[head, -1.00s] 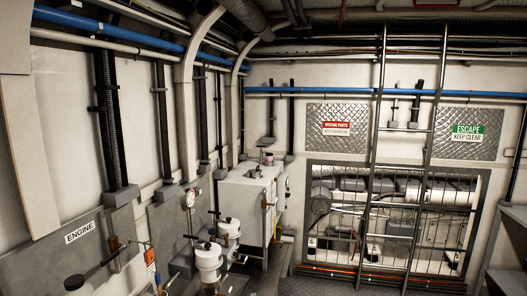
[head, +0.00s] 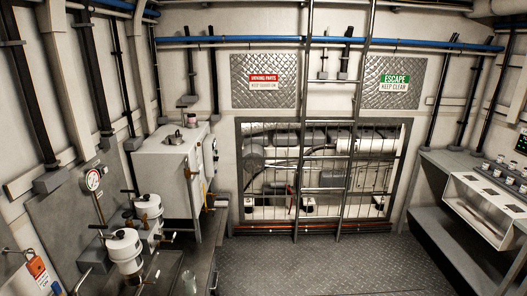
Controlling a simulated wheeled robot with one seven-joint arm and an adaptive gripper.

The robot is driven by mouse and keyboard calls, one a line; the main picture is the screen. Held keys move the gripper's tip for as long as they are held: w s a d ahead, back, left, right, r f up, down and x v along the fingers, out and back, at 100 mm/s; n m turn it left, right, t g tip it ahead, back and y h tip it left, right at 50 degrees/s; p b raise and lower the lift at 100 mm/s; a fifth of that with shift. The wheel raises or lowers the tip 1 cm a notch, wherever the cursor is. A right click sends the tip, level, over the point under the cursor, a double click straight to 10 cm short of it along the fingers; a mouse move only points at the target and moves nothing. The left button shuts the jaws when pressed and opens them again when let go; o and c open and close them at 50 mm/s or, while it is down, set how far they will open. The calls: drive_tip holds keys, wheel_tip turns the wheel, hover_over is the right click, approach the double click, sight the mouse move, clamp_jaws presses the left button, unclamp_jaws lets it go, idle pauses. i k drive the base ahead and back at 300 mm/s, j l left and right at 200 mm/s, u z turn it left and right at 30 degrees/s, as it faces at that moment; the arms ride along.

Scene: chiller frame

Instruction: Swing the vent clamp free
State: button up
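I cannot pick out a vent clamp for certain in the head view. A white box-shaped tank (head: 170,172) stands at the left, with small fittings (head: 179,136) on its lid and brass-coloured valves on its side. In front of it are two white canisters with metal bands, one nearer (head: 125,250) and one farther (head: 148,208), with dark handles around them. They are too small to tell any clamp's state. My gripper is not in view.
A ladder (head: 329,130) stands before a barred opening (head: 262,170) in the far wall. A grey bench with a white rack (head: 480,207) is at the right. The middle floor (head: 330,264) is clear.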

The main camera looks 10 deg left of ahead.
sight(182, 110)
drive_tip(key=i+l+u, duration=0.1)
drive_tip(key=i+u, duration=0.15)
drive_tip(key=i, duration=1.85)
drive_tip(key=i+u, duration=0.35)
drive_tip(key=i, duration=0.3)
drive_tip(key=i+l+u, duration=0.35)
drive_tip(key=i, duration=0.25)
drive_tip(key=i+j, duration=0.05)
drive_tip(key=j, duration=0.05)
